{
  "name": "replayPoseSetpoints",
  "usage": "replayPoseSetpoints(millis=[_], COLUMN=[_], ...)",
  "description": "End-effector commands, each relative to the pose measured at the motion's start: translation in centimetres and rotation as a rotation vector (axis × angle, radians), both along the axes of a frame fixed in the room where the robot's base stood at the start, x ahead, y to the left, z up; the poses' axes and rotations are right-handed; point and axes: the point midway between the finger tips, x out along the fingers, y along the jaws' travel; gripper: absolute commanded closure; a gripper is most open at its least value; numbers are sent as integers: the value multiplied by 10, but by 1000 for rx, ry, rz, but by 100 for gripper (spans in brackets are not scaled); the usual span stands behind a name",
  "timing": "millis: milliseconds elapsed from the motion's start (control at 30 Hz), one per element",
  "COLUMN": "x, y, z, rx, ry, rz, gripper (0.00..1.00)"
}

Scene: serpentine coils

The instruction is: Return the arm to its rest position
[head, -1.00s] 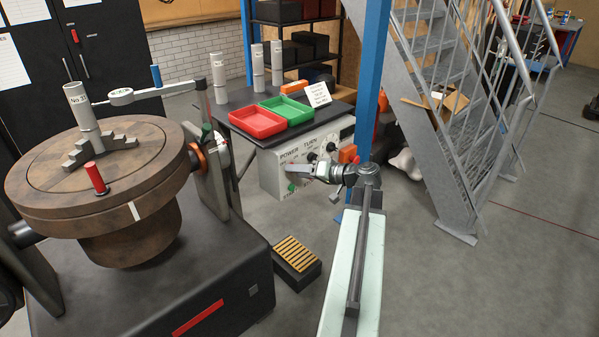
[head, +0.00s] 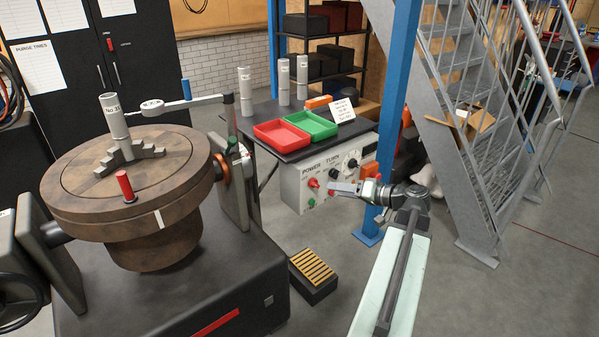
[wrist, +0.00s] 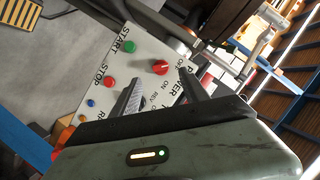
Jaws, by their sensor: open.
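My gripper (head: 345,189) is at the end of my arm, in front of the control box (head: 308,180) in the head view. In the wrist view my gripper (wrist: 160,92) has its two fingers apart with nothing between them. Beyond the fingertips are the box's red power knob (wrist: 161,67), a green start button (wrist: 128,46) and a red stop button (wrist: 108,84). The fingers look apart from the knob. Part of the panel's lettering is hidden behind the fingers.
A round turntable (head: 75,190) with a standing tube (head: 114,116) is at the left. A blue post (head: 394,110) and metal stairs (head: 455,85) stand right. A foot pedal (head: 313,276) lies on the floor.

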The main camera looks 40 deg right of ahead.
Motion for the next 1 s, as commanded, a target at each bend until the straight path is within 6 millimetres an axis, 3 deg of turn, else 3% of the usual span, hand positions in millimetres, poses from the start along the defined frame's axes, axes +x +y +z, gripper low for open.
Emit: replayPoseSetpoints(millis=[167, 267, 367, 500, 700, 800, 1000], x=[4, 26, 65, 108, 124, 121, 110], y=[4, 33, 93, 200, 335, 383, 447], z=[-2, -15, -42, -88, -140, -155, -169], rx=[2, 10, 17, -17, -175, -281, -478], ry=[8, 69, 204, 459, 798, 921, 1070], rz=[9, 64, 174, 339, 493, 525, 538], gripper=[47, 47, 47, 47, 47, 47, 47])
